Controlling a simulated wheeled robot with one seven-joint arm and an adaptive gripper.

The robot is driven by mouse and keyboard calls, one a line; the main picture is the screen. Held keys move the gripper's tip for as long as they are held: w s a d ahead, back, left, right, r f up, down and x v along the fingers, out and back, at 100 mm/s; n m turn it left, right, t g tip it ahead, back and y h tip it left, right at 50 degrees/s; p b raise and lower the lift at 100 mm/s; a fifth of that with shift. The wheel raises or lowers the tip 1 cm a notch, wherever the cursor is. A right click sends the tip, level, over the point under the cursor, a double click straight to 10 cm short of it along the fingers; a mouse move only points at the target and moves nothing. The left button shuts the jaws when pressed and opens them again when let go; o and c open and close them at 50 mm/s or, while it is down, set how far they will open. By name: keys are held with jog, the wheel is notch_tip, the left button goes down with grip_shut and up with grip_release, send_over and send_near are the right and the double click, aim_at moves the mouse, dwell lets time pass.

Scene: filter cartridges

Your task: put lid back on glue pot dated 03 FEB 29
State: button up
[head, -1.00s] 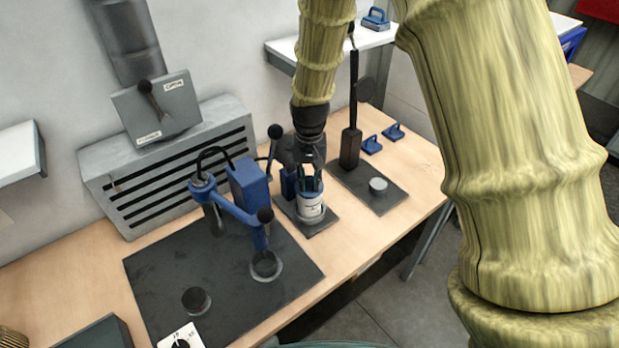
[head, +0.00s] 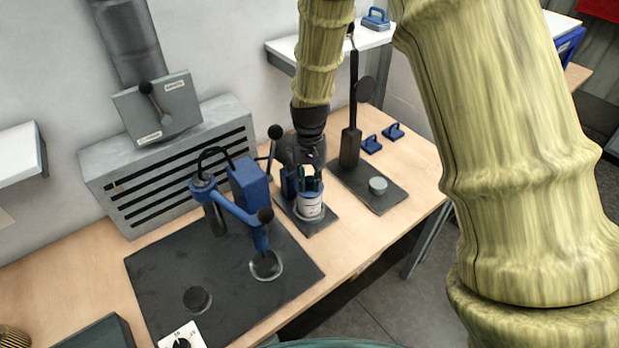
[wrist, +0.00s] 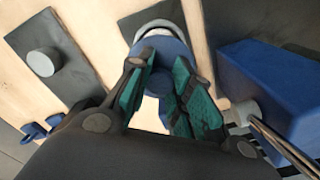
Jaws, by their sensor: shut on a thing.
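A white glue pot (head: 311,206) with a label too small to read stands on a small dark mat at the middle of the bench. My gripper (head: 311,184) is directly above it, pointing down. In the wrist view, my gripper (wrist: 166,72) is shut on a blue round lid (wrist: 171,50), with the lid's middle between the green finger pads. The white rim of the pot (wrist: 155,26) shows just beyond the lid. The lid is at the pot's mouth, but I cannot tell whether it is fully seated.
A blue lever press (head: 245,215) stands close left of the pot on a large dark mat. A dark post stand (head: 350,150) and a grey round piece (head: 378,185) are to the right. Bench space at front right is clear.

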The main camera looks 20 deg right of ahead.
dwell(0.4)
jog(key=o, duration=1.4)
jog(key=shift+r, duration=0.1)
jog(key=shift+r+p, duration=2.75)
jog(key=shift+r, duration=0.65)
grip_shut()
